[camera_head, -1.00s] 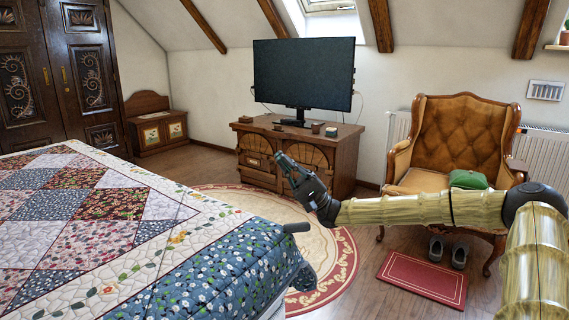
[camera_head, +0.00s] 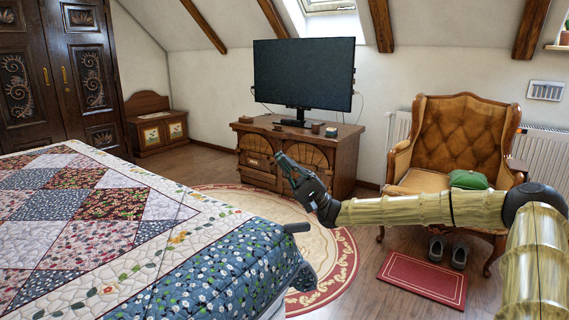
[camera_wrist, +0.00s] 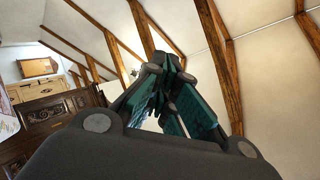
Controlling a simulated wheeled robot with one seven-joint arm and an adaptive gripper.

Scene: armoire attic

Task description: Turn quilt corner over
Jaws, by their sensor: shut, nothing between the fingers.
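The patchwork quilt (camera_head: 95,235) lies over the bed at the left of the head view. Its blue flowered border (camera_head: 215,275) hangs over the bed's near right edge, and the corner (camera_head: 270,233) lies flat, not folded. My gripper (camera_head: 281,160) is held in the air to the right of the quilt corner, apart from it, with its fingers pointing up and left. The fingers are shut and empty. In the wrist view my gripper (camera_wrist: 172,68) shows its teal finger pads close together at the tips. A small edge of the quilt (camera_wrist: 6,122) shows at the far left there.
A wooden cabinet (camera_head: 345,155) with a television (camera_head: 303,73) stands behind my gripper. A leather armchair (camera_head: 455,145) and a red mat (camera_head: 423,279) are at the right. A round rug (camera_head: 325,250) covers the floor beside the bed. A dark armoire (camera_head: 75,80) stands at the back left.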

